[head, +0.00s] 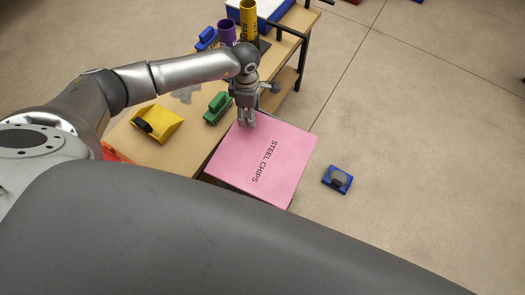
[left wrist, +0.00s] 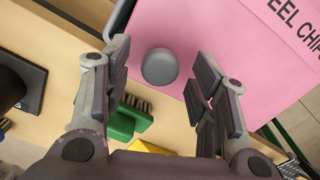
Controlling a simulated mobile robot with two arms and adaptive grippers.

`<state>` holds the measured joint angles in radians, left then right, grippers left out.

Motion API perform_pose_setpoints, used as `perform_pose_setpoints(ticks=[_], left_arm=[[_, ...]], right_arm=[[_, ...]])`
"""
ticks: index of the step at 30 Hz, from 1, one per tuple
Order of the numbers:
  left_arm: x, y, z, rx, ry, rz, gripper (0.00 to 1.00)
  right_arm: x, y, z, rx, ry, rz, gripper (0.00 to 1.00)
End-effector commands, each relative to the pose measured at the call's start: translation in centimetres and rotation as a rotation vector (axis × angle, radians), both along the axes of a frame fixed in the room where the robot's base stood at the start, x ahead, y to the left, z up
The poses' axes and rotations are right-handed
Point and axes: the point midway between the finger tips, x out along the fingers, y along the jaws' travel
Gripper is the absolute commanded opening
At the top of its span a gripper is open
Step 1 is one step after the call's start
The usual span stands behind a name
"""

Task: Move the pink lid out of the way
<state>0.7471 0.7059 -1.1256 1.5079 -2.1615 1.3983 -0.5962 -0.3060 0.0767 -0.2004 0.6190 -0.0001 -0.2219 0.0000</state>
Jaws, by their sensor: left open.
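The pink lid (head: 238,165), printed "STEEL CHIPS", lies beside the wooden table in the head view, and its pink top also fills the upper right of the left wrist view (left wrist: 222,30). A round grey knob (left wrist: 160,67) sits on the lid near one edge. My left gripper (head: 246,121) points down over the lid's far left edge. Its fingers are open, one on each side of the knob in the left wrist view, with gaps between. My right gripper is not in view.
On the wooden table (head: 182,150) are a yellow dustpan (head: 162,126), a green brush (head: 216,107), and purple (head: 227,33) and yellow (head: 249,20) cylinders. A blue object (head: 338,179) lies on the floor right of the lid.

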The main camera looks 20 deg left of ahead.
Motion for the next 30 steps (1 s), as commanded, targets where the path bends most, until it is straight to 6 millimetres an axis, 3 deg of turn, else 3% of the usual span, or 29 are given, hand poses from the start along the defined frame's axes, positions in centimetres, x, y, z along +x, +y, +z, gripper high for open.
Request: perform_pose_setpoints(ticks=[3, 14, 30], left_arm=[[0.0, 0.0, 0.0, 0.0, 0.0, 0.0, 0.37], [-0.2, 0.2, 0.1, 0.001, 0.0, 0.0, 0.37], [-3.5, 2.2, 0.1, -0.002, 0.004, -0.002, 0.37]], right_arm=[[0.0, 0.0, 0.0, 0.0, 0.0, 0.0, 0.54], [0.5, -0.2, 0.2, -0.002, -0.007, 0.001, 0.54], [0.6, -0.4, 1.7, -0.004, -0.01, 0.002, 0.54]])
